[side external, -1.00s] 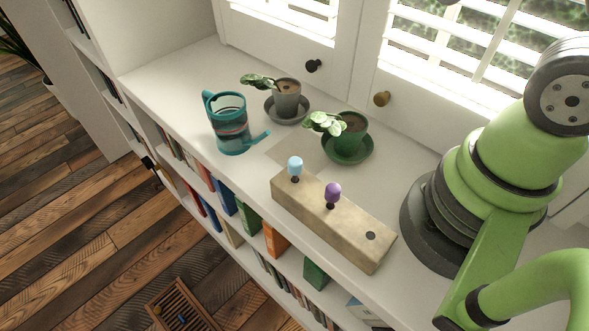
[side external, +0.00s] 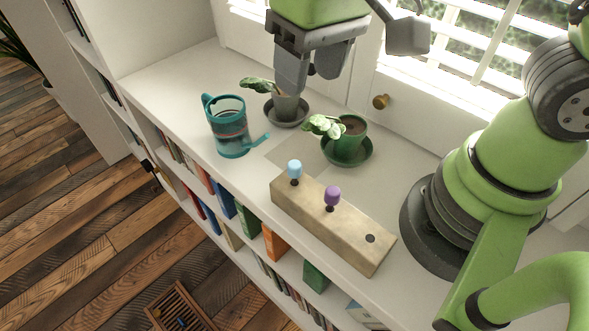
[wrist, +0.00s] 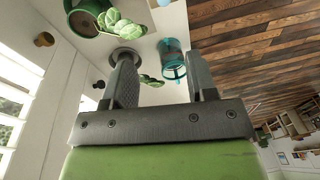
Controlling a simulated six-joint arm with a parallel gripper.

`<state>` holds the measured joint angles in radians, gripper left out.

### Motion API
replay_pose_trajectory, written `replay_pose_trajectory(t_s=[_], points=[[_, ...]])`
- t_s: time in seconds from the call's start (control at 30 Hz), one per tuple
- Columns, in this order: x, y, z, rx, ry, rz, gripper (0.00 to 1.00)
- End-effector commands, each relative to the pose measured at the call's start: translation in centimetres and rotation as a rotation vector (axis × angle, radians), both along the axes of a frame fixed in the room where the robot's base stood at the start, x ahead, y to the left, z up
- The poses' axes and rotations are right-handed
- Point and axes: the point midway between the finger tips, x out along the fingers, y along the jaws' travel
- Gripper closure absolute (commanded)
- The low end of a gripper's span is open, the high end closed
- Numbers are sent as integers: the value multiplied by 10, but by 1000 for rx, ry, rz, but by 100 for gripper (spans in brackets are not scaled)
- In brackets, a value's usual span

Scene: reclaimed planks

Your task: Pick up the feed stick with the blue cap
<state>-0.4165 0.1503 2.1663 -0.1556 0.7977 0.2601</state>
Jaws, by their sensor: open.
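The feed stick with the blue cap (side external: 295,167) stands upright in the far-left hole of a long wooden block (side external: 345,228) on the white shelf top. A second stick with a purple cap (side external: 332,192) stands in the middle hole. The hole at the block's near-right end is empty. My gripper (side external: 308,82) is open and empty, high above the back of the shelf, beyond the blue cap and apart from it.
A green pot with a plant (side external: 348,138) stands on a saucer just behind the block. A grey potted plant (side external: 286,103) sits below my gripper. A teal watering can (side external: 230,128) stands left. Windows and cabinet doors with knobs (side external: 381,101) rise behind; the shelf's front edge drops off.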

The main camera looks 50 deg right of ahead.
Motion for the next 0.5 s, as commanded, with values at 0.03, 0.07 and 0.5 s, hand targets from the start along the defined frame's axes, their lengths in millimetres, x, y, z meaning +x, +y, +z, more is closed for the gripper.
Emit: replay_pose_trajectory(t_s=[0.03,0.07,0.5], points=[[2,9,-15,-26,38,29,48],[2,13,-21,-38,52,41,48],[3,29,-84,-96,116,91,48]])
